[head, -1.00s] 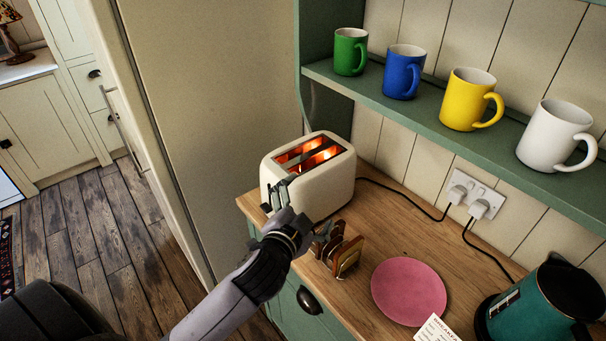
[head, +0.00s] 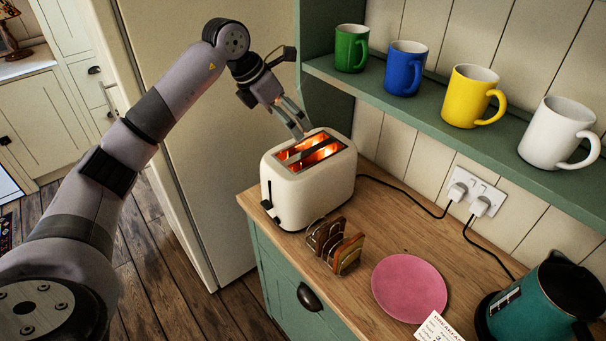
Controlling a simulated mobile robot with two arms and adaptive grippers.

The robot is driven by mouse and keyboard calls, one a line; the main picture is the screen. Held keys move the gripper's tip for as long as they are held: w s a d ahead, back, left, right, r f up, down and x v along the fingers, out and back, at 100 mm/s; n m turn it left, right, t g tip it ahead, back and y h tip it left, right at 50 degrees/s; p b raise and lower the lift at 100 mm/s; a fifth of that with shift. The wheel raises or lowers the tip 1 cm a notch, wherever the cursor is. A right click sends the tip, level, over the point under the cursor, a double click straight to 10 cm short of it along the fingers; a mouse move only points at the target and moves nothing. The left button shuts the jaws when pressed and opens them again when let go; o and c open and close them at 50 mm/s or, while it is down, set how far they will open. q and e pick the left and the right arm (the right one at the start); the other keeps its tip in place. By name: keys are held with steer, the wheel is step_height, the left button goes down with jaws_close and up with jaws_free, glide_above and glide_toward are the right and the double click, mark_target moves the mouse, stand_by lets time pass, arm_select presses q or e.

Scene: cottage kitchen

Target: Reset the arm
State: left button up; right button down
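My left arm comes in from the left, and its gripper (head: 301,131) points down at the far left corner of the toaster's top. Its two fingers show a narrow gap with nothing between them. I cannot tell whether the tips touch the toaster or are just behind it. The cream toaster (head: 318,186) stands on the wooden counter (head: 395,232), with both slots glowing orange. Its dark lever (head: 268,208) sits low on the left end. My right gripper is not in view.
A toast rack (head: 336,246) with toast stands in front of the toaster, beside a pink plate (head: 408,288), a card (head: 440,328) and a teal kettle (head: 535,303). A shelf (head: 430,113) holds green, blue, yellow and white mugs. A fridge (head: 200,120) stands left.

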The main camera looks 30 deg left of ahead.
arm_select(q)
step_height(320, 180, down, 8)
steer(key=w+a+y+b, duration=0.1)
steer(key=w+a+b, duration=0.1)
steer(key=b, duration=0.4)
steer(key=shift+w+a+f+n+g, duration=0.15)
steer(key=shift+w+a+n+g, duration=0.05)
steer(key=shift+w+n+g, duration=0.1)
steer(key=shift+s, duration=0.1)
